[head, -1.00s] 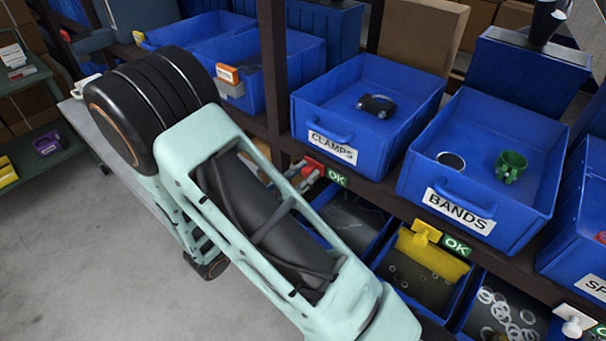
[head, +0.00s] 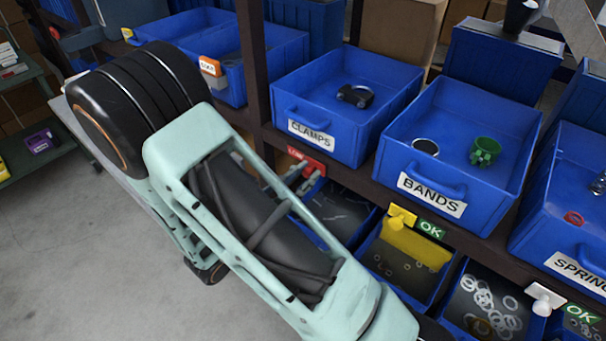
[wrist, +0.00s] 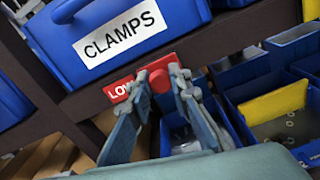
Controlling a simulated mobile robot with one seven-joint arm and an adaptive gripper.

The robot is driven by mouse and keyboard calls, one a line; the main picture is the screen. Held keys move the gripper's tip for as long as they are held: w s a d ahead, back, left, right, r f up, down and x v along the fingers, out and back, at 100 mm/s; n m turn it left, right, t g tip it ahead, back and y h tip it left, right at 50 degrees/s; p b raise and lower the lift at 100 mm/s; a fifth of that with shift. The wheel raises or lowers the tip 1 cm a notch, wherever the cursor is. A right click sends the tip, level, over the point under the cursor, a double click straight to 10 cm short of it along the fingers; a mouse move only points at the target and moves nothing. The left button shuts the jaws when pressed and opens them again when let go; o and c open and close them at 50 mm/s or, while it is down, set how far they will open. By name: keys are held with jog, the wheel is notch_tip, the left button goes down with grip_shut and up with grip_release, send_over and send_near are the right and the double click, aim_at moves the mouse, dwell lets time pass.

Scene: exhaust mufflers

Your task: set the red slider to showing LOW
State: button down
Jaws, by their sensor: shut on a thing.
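The red slider (head: 315,167) sits on the shelf edge under the CLAMPS bin (head: 330,160). A red LOW label (head: 294,153) shows to the left of it, and no green OK shows beside it. In the wrist view the slider's red knob (wrist: 160,80) is between the fingertips of my gripper (wrist: 158,84), with the LOW label (wrist: 121,91) partly behind the left finger. My gripper also shows in the head view (head: 300,180), shut on the red slider. My arm hides part of the area below it.
A yellow slider (head: 402,216) with a green OK label (head: 431,229) is on the edge under the BANDS bin (head: 470,190). A white slider (head: 543,297) is farther right. Open lower bins (head: 345,212) lie just below the edge. Floor is clear at left.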

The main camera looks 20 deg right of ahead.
jog(key=shift+s+d, duration=0.1)
jog(key=shift+s, duration=0.05)
jog(key=c, duration=1.8)
grip_release()
jog(key=shift+o, duration=0.2)
jog(key=shift+s+a, duration=0.25)
jog(key=shift+a, duration=0.25)
jog(key=v, duration=1.1)
jog(key=shift+d, duration=0.1)
